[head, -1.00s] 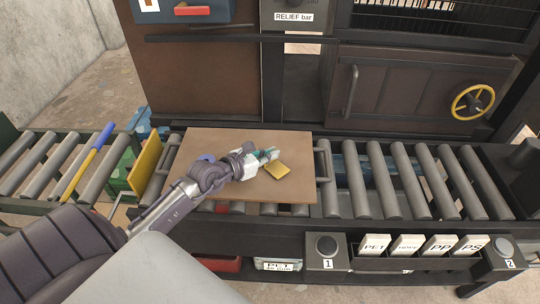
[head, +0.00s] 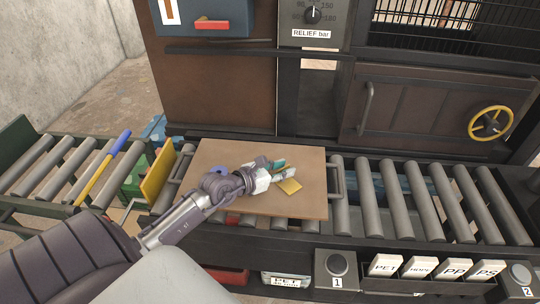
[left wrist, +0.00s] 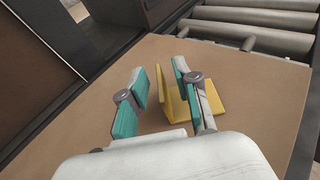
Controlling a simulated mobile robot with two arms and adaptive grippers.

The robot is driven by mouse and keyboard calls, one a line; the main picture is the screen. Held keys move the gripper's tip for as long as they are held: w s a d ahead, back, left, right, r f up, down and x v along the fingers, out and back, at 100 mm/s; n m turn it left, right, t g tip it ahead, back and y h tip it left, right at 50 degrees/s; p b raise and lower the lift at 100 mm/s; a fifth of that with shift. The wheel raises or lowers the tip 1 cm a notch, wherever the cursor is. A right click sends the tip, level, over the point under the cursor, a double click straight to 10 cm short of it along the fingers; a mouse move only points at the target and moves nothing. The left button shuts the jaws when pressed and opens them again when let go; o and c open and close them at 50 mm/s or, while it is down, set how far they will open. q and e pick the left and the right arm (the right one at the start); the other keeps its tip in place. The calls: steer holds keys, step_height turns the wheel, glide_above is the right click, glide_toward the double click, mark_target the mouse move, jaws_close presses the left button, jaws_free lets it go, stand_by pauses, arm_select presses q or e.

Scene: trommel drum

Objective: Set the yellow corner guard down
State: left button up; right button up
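The yellow corner guard (head: 289,186) rests on the brown board (head: 225,190), right at my left gripper (head: 279,169). In the left wrist view, the guard's flat plate (left wrist: 208,107) lies on the board behind the right finger. Its upright flange stands between the two teal-padded fingers of the left gripper (left wrist: 158,76). The fingers are apart, with a visible gap between the left pad and the flange. The right finger hides part of the guard. My right gripper is not in view.
The board lies across the roller conveyor (head: 375,210), with a handle at each end. A yellow plate (head: 158,178) stands left of it, near a blue-and-yellow bar (head: 103,168) on the left rollers. A machine with a yellow handwheel (head: 490,123) stands behind. Labelled cards (head: 420,268) are in front.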

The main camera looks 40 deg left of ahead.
arm_select(q)
steer(key=v, duration=1.1)
steer(key=shift+f, duration=0.2)
steer(key=shift+s+a+r+b, duration=0.2)
steer(key=shift+s+r+b, duration=0.1)
steer(key=shift+s, duration=0.15)
